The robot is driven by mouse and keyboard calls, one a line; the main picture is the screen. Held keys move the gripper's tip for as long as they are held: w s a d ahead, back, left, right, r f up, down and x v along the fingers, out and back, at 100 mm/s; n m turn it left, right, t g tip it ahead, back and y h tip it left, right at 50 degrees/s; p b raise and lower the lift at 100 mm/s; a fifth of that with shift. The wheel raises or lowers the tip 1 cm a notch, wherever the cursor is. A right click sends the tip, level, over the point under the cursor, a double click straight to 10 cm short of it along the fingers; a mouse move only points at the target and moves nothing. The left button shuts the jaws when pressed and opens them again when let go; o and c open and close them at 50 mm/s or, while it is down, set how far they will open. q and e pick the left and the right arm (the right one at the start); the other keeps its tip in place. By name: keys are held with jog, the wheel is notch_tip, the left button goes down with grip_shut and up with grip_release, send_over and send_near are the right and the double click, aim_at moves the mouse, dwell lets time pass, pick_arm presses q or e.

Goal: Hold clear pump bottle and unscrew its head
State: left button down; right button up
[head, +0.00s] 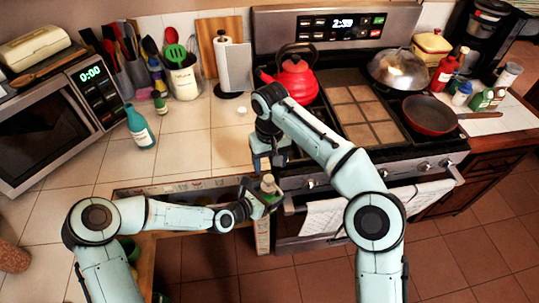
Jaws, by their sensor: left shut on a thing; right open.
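A small bottle, its pale top (268,181) showing, is held in front of the counter edge. My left gripper (264,193) is shut on it and covers most of its body. The bottle looks roughly upright. My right gripper (268,160) is open just above the top, pointing down. Whether its fingers touch the top is too small to tell.
A teal bottle (139,127) and a small white round item (242,110) stand on the tiled counter (190,130). The stove (360,130) with a red kettle (295,77) is behind my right arm. An open drawer (170,188) lies below my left arm.

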aim_at(270, 179)
notch_tip(270, 179, down, 9)
dwell(0.3)
jog(key=shift+c, duration=0.3)
jog(key=c, duration=1.1)
